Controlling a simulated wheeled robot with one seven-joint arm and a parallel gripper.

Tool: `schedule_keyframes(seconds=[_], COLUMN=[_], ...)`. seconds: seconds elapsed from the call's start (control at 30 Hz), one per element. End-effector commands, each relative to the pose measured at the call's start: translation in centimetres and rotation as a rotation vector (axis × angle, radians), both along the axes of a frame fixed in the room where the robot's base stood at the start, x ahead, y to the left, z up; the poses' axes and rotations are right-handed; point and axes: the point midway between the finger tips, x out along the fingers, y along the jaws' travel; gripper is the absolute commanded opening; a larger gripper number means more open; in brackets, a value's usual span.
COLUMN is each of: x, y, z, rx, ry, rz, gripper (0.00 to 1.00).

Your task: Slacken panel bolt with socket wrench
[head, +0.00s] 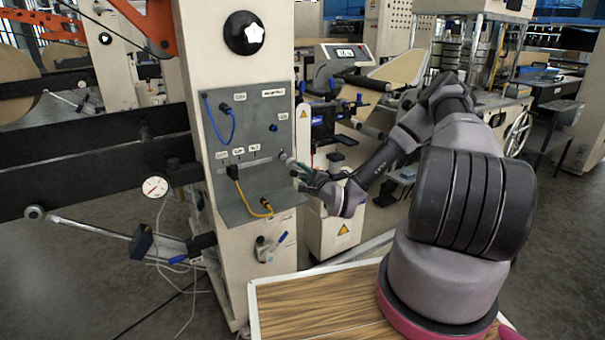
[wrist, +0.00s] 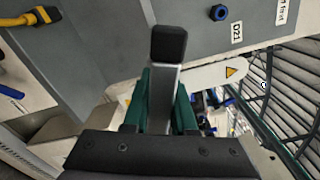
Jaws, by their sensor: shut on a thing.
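The grey panel (head: 258,150) is on the front of a cream column, and it also fills the upper part of the wrist view (wrist: 120,45). My gripper (head: 303,171) is at the panel's right edge. In the wrist view its green fingers (wrist: 161,100) are shut on the socket wrench (wrist: 163,85), a flat silver bar with a black end. The wrench points away from me toward the panel, and its black end overlaps the panel in the picture. I cannot make out the panel bolt, nor tell whether the wrench touches anything.
A blue fitting (wrist: 218,12) sits on the panel to the right of the wrench end. A yellow connector (wrist: 45,15) is at upper left. A blue hose (head: 222,125) and a yellow cable (head: 258,212) hang on the panel. A wood-topped table (head: 320,305) stands in front.

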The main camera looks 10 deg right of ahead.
Motion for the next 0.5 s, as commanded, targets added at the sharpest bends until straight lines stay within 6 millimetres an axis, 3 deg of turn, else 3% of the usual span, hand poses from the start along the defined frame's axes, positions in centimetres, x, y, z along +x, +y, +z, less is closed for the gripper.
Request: schedule_keyframes(seconds=[0.5], x=[2.5], y=[0.9], z=[0.1], rx=[0.0], ry=[-0.002], rz=[0.001], gripper=[0.0])
